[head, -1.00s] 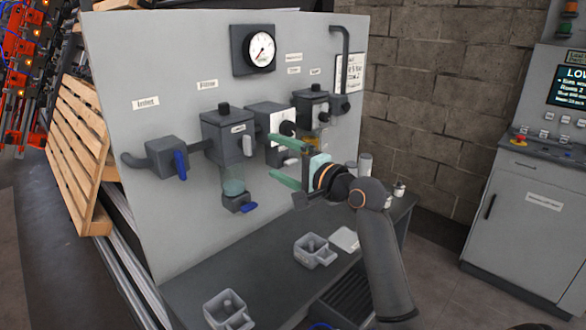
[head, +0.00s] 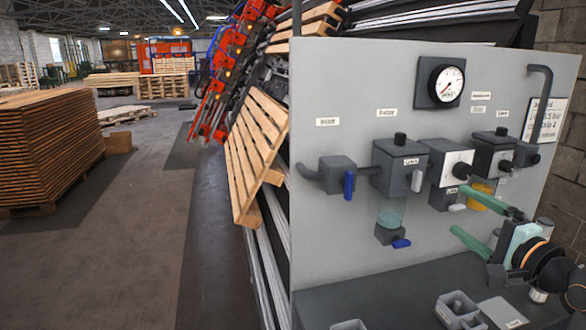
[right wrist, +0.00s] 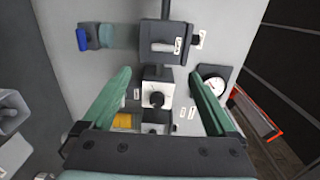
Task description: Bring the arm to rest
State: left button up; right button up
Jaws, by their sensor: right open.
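My right gripper (head: 474,216) is at the right of the head view, in front of the grey panel (head: 330,240). Its two green fingers are spread apart with nothing between them. In the right wrist view the open fingers (right wrist: 160,105) frame the boxes on the panel, among them one with a white face and a black knob (right wrist: 157,97). I cannot tell the exact gap between the fingertips and the panel. My left gripper does not show.
The panel carries a gauge (head: 446,82), a box with a blue lever (head: 349,185) and a clear bowl (head: 391,212). Below it is a dark bench (head: 390,292) with a grey holder (head: 458,308). A wooden pallet (head: 256,150) leans left of the panel. Open floor (head: 130,230) lies further left.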

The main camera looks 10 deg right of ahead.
jog(key=s+a+f+n+g, duration=0.3)
jog(key=a+f+n+g, duration=0.15)
jog(key=f, duration=0.65)
jog(key=s+a+f+n+g, duration=0.3)
jog(key=a+f+n, duration=0.25)
jog(key=f, duration=0.65)
jog(key=s+a+f+n+g+h, duration=0.1)
jog(key=s+a+f+n+g, duration=0.2)
jog(key=s+a+f+n, duration=0.5)
jog(key=s+a+f+n+g, duration=0.15)
jog(key=s+f+g, duration=0.25)
jog(key=s, duration=0.8)
jog(key=w+a+f+t+y, duration=0.1)
jog(key=w+a+f+t, duration=0.1)
jog(key=f, duration=0.3)
jog(key=w+a+f+t, duration=0.2)
jog(key=f+t, duration=0.2)
jog(key=f, duration=0.2)
jog(key=shift+w+f+y, duration=0.2)
jog(key=shift+w+y, duration=0.15)
jog(key=shift+y, duration=0.05)
